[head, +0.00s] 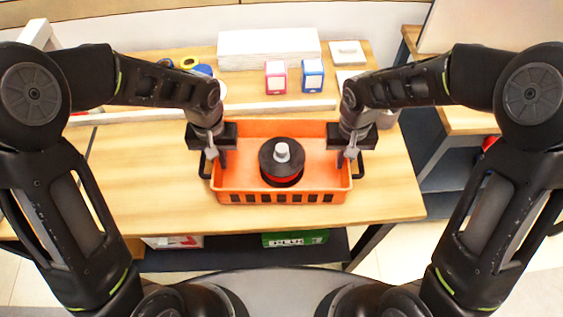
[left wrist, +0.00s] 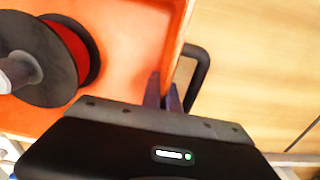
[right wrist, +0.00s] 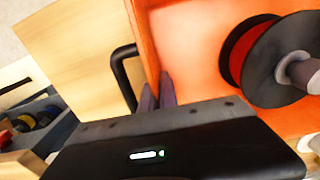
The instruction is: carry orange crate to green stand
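The orange crate (head: 235,190) is at the front middle of the wooden table, with a black side handle at each end. It holds a spool (head: 281,160) with black flanges, a red winding and a grey hub. My left gripper (head: 215,160) has its fingers close together on both sides of the crate's left wall, by the handle; they also show in the left wrist view (left wrist: 163,92). My right gripper (head: 347,160) pinches the right wall the same way, as in the right wrist view (right wrist: 157,92). I cannot tell whether the crate touches the table. No green stand is in view.
On the table (head: 140,185) behind the crate are a white slab (head: 268,50), a pink box (head: 276,77), a blue box (head: 312,76) and tape rolls (head: 190,64). A green box (head: 295,238) lies on the shelf below. Another wooden table (head: 465,120) stands at the right.

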